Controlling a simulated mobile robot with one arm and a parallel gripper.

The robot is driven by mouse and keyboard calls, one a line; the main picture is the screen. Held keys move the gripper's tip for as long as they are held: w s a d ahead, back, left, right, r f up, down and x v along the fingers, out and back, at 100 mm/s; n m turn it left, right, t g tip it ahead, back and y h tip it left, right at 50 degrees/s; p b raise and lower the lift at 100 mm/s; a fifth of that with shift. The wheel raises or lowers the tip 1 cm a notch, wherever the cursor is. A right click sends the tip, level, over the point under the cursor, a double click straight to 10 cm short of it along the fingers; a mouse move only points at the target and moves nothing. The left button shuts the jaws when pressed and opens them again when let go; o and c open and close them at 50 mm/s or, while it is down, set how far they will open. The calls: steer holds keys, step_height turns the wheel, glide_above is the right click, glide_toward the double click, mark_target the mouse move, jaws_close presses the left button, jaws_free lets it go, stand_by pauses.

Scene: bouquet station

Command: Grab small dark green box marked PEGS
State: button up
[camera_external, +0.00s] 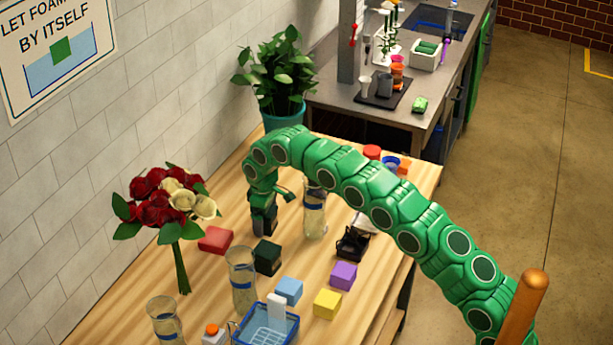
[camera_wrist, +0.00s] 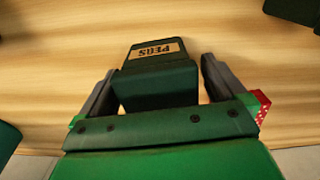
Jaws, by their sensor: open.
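The small dark green box (camera_wrist: 152,85) has a tan label reading PEGS, upside down in the wrist view. It sits on the wooden table between the two grey fingers of my gripper (camera_wrist: 159,65). The fingers are open, one on each side, with a narrow gap visible at least on the right. In the external view my gripper (camera_external: 262,222) points down near the back of the table. There I cannot clearly separate the PEGS box from the dark fingers.
A dark green block (camera_external: 267,257) stands in front of my gripper, a red block (camera_external: 215,239) to its left. Glass vases (camera_external: 314,210) (camera_external: 241,280) stand close by. A rose bouquet (camera_external: 170,205) is at left. Blue (camera_external: 288,290), purple (camera_external: 343,275) and yellow (camera_external: 327,303) blocks lie nearer.

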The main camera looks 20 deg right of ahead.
steer(key=shift+f, duration=0.4)
steer(key=shift+c, duration=0.5)
steer(key=c, duration=1)
steer(key=shift+r, duration=0.1)
